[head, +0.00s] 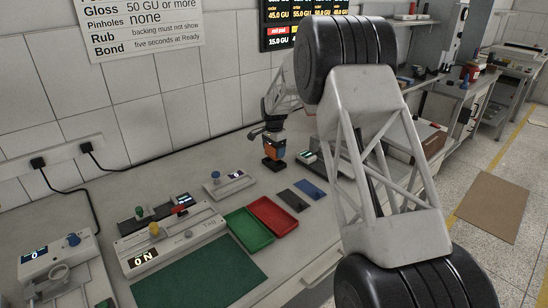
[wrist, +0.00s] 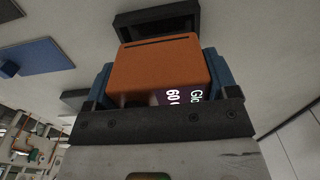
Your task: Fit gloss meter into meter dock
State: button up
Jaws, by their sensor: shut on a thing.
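The gloss meter is an orange block (wrist: 160,60) with a dark slot line and a purple display reading 60. It fills the middle of the wrist view and shows small in the head view (head: 271,152). My gripper (wrist: 158,82) is shut on it, with blue fingers on both sides. The meter dock looks to be the black, open frame (wrist: 157,15) just beyond the meter in the wrist view. In the head view the dock (head: 273,164) is a dark shape on the bench below the meter. The meter partly hides it; I cannot tell whether they touch.
A red tray (head: 272,217) and a green tray (head: 249,231) lie nearer on the bench. Dark and blue flat plates (head: 310,189) lie right of them. A small white device (head: 229,185) stands left of the dock. My arm covers the right of the head view.

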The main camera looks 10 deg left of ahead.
aim_at(275, 165)
jog(key=shift+f, duration=1.75)
jog(key=shift+f, duration=0.4)
jog(key=shift+s+f, duration=0.1)
jog(key=shift+f, duration=0.3)
jog(key=o, duration=1.1)
jog(key=shift+f, duration=0.25)
jog(key=shift+s+d+f, duration=0.1)
jog(key=shift+s+f, duration=0.05)
jog(key=shift+f, duration=0.1)
jog(key=shift+r, duration=0.2)
jog(key=r, duration=1.4)
jog(key=shift+w+r, duration=0.1)
jog(key=shift+w, duration=0.1)
